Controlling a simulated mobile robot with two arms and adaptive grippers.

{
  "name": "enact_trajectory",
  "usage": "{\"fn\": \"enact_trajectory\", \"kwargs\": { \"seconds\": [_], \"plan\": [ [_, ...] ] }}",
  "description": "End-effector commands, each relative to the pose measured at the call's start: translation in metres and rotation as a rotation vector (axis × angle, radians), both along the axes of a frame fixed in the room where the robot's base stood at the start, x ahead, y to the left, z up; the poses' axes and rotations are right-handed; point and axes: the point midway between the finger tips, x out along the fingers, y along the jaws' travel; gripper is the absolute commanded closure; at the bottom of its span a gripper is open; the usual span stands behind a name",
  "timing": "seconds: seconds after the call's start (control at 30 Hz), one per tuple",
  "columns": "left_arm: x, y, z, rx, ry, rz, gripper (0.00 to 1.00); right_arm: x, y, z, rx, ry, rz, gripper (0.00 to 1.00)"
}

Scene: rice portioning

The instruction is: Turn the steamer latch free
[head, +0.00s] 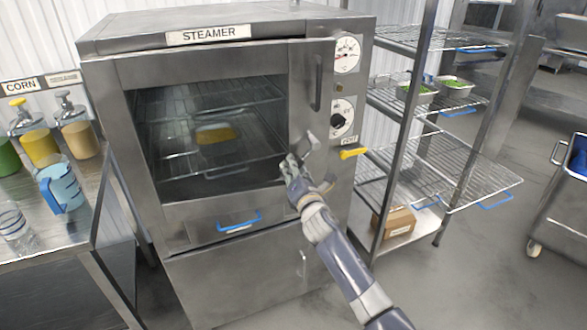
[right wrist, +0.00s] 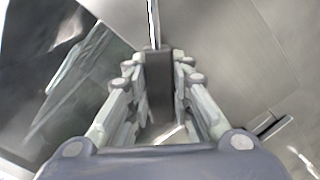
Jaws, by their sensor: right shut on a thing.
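The steamer (head: 210,205) is a steel cabinet with a windowed door and a label on top. Its latch (head: 311,143) is a small grey piece at the door's right edge, low beside the window. My right gripper (head: 291,164) is at the latch's lower left, against the door edge. In the right wrist view its fingers (right wrist: 160,90) are closed on both sides of a dark upright bar, the latch (right wrist: 159,80). Through the window I see racks and a yellow-filled pan (head: 215,133). My left gripper is not in view.
A yellow-handled piece (head: 353,152) sticks out right of the latch, below the dials (head: 342,117). A wire shelf (head: 440,165) with pans stands close on the right. A steel counter (head: 75,235) with a blue jug (head: 62,188) and dispensers is on the left. Open floor lies in front.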

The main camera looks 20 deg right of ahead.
Motion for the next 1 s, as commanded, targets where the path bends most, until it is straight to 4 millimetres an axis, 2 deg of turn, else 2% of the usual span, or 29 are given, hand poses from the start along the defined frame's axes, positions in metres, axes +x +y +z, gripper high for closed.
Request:
{"fn": "enact_trajectory", "kwargs": {
  "seconds": [0.37, 1.0],
  "plan": [
    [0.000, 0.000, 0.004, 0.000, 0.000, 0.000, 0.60, 0.000, 0.007, 0.008, 0.106, -0.005, -0.001, 1.00],
    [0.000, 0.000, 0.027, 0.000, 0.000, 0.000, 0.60, 0.001, 0.027, 0.051, 0.627, -0.034, -0.001, 1.00]
  ]
}}
